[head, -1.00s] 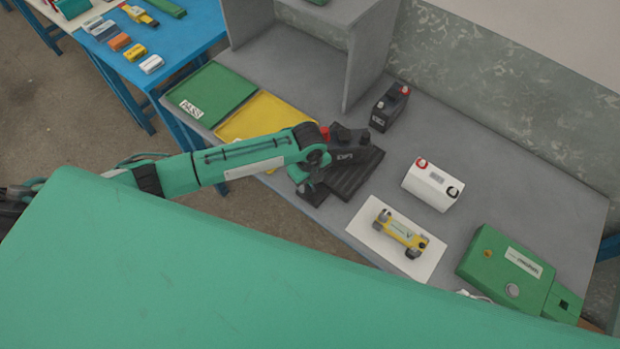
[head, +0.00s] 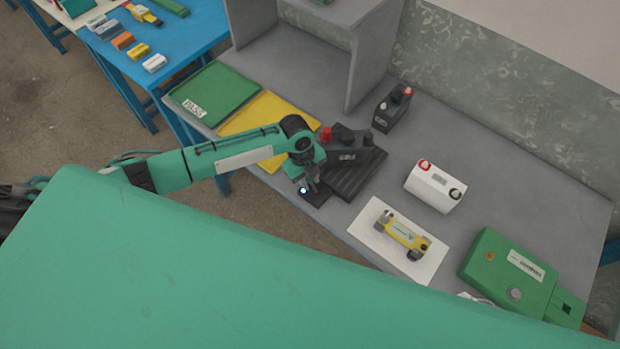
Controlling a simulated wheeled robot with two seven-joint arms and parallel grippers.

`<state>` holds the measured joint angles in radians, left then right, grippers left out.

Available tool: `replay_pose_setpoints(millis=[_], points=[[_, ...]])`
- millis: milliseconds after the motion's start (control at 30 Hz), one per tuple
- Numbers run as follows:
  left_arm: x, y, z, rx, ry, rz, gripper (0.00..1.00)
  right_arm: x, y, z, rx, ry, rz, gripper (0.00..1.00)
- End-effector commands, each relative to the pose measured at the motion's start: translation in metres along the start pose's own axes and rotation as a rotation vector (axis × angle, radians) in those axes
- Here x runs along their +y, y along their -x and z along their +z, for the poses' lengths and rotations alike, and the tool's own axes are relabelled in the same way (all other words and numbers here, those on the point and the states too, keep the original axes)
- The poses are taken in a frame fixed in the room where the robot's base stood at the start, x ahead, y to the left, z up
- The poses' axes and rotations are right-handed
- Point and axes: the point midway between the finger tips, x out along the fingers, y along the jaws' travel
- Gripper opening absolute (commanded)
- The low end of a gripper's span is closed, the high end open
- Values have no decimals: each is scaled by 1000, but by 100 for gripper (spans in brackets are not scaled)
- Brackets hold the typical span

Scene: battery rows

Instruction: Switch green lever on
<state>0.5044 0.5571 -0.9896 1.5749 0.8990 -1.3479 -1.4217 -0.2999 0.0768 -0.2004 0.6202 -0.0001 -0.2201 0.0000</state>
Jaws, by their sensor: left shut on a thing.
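My left gripper (head: 311,186) comes in from the left, with its fingers pointing down at a small black base (head: 318,198) at the table's front edge. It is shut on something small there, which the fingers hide. I cannot make out a green lever. A bright bluish-white spot (head: 303,190) shows beside the fingertips; I cannot tell whether it is on the base or the gripper. My right gripper is not in view.
Grey table is clear between the batteries.

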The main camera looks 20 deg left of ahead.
Motion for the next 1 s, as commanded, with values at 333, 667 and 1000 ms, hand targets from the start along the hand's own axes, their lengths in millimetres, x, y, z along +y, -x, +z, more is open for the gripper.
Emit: replay_pose_setpoints(millis=[333, 667, 1000], points=[[0, 0, 0, -1, 0, 0, 45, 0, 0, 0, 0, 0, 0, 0], [-1, 22, 1, -3, -1, -4, 45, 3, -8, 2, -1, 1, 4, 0], [-1, 98, 2, -4, -1, -3, 45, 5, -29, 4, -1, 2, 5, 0]])
